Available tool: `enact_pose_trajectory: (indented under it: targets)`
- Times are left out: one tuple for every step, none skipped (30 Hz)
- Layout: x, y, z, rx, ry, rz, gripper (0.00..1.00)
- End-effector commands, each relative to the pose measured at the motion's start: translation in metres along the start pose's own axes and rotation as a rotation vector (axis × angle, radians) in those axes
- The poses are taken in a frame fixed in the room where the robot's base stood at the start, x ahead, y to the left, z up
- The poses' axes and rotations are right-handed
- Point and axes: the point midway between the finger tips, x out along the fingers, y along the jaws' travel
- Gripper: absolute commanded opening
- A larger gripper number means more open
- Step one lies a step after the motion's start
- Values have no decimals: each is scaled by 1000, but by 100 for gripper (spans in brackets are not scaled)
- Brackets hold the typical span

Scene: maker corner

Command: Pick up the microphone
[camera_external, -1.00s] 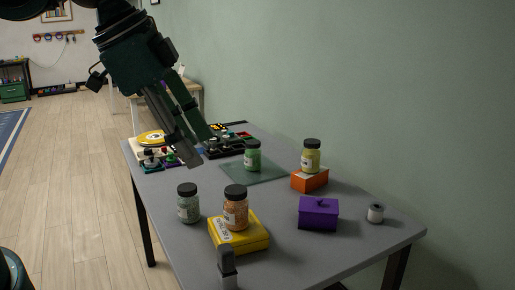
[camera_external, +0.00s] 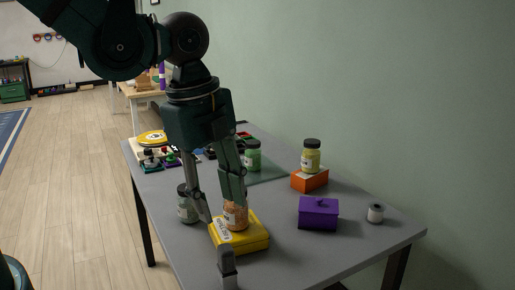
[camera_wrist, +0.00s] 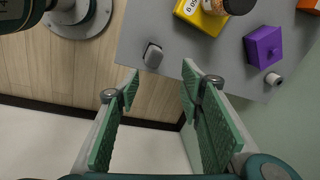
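In the wrist view the microphone (camera_wrist: 153,56) lies just beyond and between my fingertips, close to the table edge. My gripper (camera_external: 220,210) is open and empty, pointing down. In the external view it is above and behind the microphone, in front of the jars. In the wrist view my gripper (camera_wrist: 160,78) shows its two green finger pads wide apart.
A yellow box (camera_external: 247,240) bearing an orange-filled jar (camera_external: 235,217) stands close behind the microphone. A grey-green jar (camera_external: 185,208) is partly hidden by my finger. A purple box (camera_external: 318,213), a spool (camera_external: 375,213) and an orange box (camera_external: 310,181) with a yellow jar are farther right.

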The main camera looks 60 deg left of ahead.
Motion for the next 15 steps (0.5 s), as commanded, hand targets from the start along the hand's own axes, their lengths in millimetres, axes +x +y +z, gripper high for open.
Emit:
enact_pose_trajectory:
  targets:
    - [8, -1, -1, 35, -5, 14, 38]
    - [13, -1, -1, 60, -7, 22, 38]
    - [18, -1, -2, 92, -10, 33, 38]
    - [22, -1, -2, 116, -12, 42, 38]
    - [27, -1, -2, 139, -14, 51, 38]
    - [33, -1, -3, 171, -16, 62, 38]
    - [37, 0, -3, 195, -18, 71, 38]
    - [41, 0, -3, 219, -19, 80, 38]
    - [47, 0, -4, 249, -20, 91, 38]
    - [50, 1, -4, 270, -21, 99, 38]
    - [54, 2, -4, 291, -22, 107, 38]
    - [59, 2, -4, 316, -22, 116, 38]
    - [62, 2, -4, 333, -23, 123, 38]
    - [65, 2, -4, 349, -23, 129, 38]
    - [68, 3, -4, 368, -23, 137, 38]
